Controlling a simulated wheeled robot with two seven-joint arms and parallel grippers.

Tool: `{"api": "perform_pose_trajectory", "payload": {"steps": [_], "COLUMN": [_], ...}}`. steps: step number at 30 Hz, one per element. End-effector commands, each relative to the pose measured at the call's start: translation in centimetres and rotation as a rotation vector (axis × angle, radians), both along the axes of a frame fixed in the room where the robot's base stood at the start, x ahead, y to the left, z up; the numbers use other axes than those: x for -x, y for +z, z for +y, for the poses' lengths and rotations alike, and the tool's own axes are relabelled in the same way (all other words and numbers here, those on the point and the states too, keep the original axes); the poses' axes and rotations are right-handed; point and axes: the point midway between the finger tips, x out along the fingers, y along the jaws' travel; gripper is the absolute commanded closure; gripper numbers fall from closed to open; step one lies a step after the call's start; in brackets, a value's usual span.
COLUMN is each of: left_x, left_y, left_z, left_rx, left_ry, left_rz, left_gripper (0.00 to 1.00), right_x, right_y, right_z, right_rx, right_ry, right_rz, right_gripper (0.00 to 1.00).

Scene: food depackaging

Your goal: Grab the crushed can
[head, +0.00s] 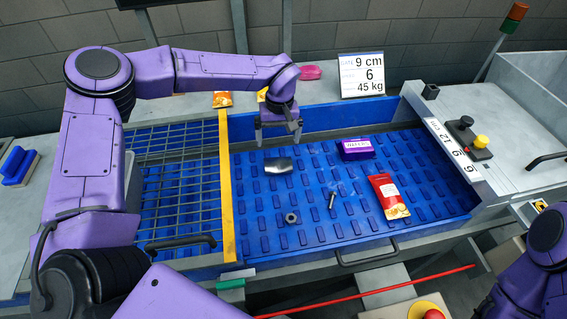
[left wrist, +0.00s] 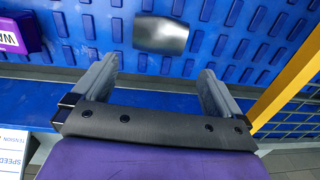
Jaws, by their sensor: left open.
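The crushed can (head: 279,165) is a small silvery grey cylinder lying on its side on the blue studded tray floor (head: 265,205). It also shows in the left wrist view (left wrist: 161,35), ahead of and roughly between the two fingers. My left gripper (head: 279,140) hangs above the tray, just behind the can in the head view. Its fingers, seen in the left wrist view (left wrist: 157,85), are spread apart with nothing between them. The can is apart from the fingers. My right gripper is not in view; only part of my right arm shows at the lower right.
A purple box (head: 356,149), a red packet (head: 388,196), a bolt (head: 332,200) and a nut (head: 291,218) lie on the tray. A yellow bar (head: 227,190) and a metal grate (head: 180,180) are left of the can. A blue wall (head: 345,118) runs behind.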

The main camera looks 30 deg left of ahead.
Motion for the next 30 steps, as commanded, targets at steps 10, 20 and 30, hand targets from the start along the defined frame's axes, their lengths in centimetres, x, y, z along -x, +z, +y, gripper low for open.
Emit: {"api": "perform_pose_trajectory", "payload": {"steps": [10, 20, 30], "left_x": [0.2, 0.8, 0.8], "left_y": [-5.2, -10.2, -10.6], "left_z": [0.0, -0.2, -0.2], "left_rx": [-0.001, -0.001, 0.0], "left_ry": [-0.003, 0.001, 0.001], "left_rz": [0.002, 0.003, 0.0], "left_gripper": [0.0, 0.0, 0.33], "right_x": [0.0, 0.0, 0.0], "right_y": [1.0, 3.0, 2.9], "right_z": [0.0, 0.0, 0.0], "right_rx": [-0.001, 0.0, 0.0], "right_ry": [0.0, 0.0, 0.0], "right_rz": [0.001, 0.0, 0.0], "right_gripper": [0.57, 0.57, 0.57]}}
